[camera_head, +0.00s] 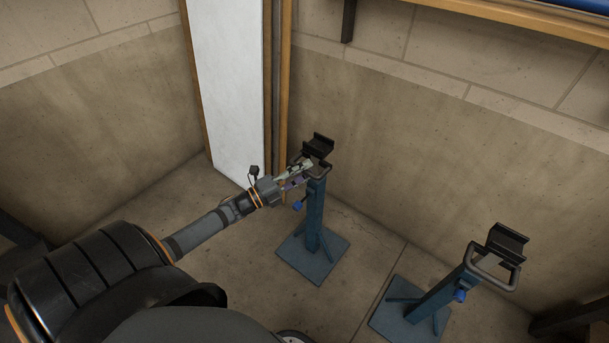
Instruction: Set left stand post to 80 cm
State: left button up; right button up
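The left stand post (315,205) is a blue upright on a square blue base plate (310,262), with a black cradle (318,147) on top. A grey handle loop sits just below the cradle, and a blue knob (298,206) shows on the post's left side. My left gripper (306,173) reaches in from the left, with its fingers at the handle near the post's top. Whether the fingers have closed on the handle is too small to tell. My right gripper is not in view.
A second blue stand (440,293) with a black cradle (505,243) and handle loop stands at the lower right. A white panel (230,80) in a wooden frame is behind the left stand. Concrete walls close the corner. Floor is clear between the stands.

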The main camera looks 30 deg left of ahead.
pick_arm(q)
jog(key=shift+w+d, duration=0.15)
jog(key=shift+w, duration=0.05)
jog(key=shift+r, duration=0.1)
jog(key=shift+c, duration=0.2)
grip_shut()
